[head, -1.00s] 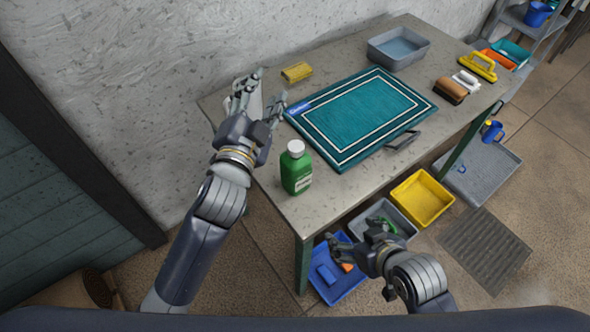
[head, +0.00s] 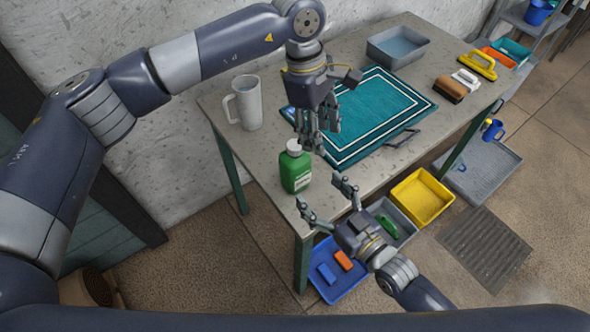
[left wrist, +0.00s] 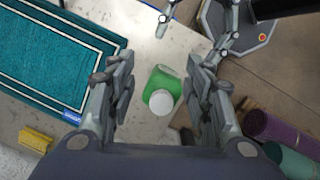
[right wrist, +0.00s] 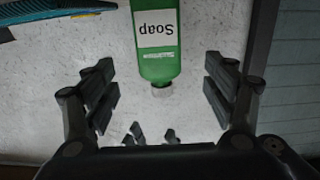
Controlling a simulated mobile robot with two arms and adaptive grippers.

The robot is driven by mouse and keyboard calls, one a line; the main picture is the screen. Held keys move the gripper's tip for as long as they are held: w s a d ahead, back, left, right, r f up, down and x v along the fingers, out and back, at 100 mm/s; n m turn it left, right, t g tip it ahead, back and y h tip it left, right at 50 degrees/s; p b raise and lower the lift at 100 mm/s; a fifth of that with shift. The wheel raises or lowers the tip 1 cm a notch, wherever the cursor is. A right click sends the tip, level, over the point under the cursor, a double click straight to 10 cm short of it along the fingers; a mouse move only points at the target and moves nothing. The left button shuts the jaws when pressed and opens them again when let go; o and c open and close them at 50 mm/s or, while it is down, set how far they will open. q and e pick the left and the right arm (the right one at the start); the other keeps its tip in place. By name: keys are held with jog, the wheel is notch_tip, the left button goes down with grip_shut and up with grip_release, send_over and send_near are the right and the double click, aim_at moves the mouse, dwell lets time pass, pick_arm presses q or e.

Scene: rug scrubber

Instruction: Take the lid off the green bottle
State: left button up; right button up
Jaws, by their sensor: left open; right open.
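The green bottle (head: 295,173) stands upright near the table's front left corner with its white lid (head: 293,146) on. My left gripper (head: 318,145) points down above and close to the lid, open. In the left wrist view the bottle (left wrist: 164,80) and lid (left wrist: 161,102) show between its spread fingers (left wrist: 160,85). My right gripper (head: 324,194) is open in front of the bottle, past the table's front edge. In the right wrist view, the bottle (right wrist: 157,45), labelled Soap, appears upside down between the open fingers (right wrist: 160,75). Neither gripper visibly touches the bottle.
A teal rug (head: 375,110) lies right of the bottle. A white pitcher (head: 247,105) stands behind it on the left. A grey basin (head: 397,46) and brushes (head: 450,89) are farther back. Yellow (head: 422,197) and blue (head: 339,270) bins sit below the table.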

aim_at(295, 162)
pick_arm(q)
jog(key=a, duration=0.1)
jog(key=w+a+r+y, duration=0.1)
jog(key=a, duration=0.1)
jog(key=w+a+y, duration=0.1)
jog(key=shift+w+a+r+t, duration=0.2)
jog(key=shift+w+a+t, duration=0.1)
jog(key=shift+t, duration=0.1)
pick_arm(e)
jog(key=shift+r+t, duration=0.15)
jog(key=shift+t, duration=0.15)
pick_arm(q)
jog(key=shift+a+r, duration=0.1)
jog(key=shift+a, duration=0.15)
pick_arm(e)
jog(key=shift+w, duration=0.2)
jog(key=x, duration=1)
jog(key=shift+w+a+r, duration=0.1)
jog(key=shift+a+r, duration=0.05)
jog(key=shift+a, duration=0.05)
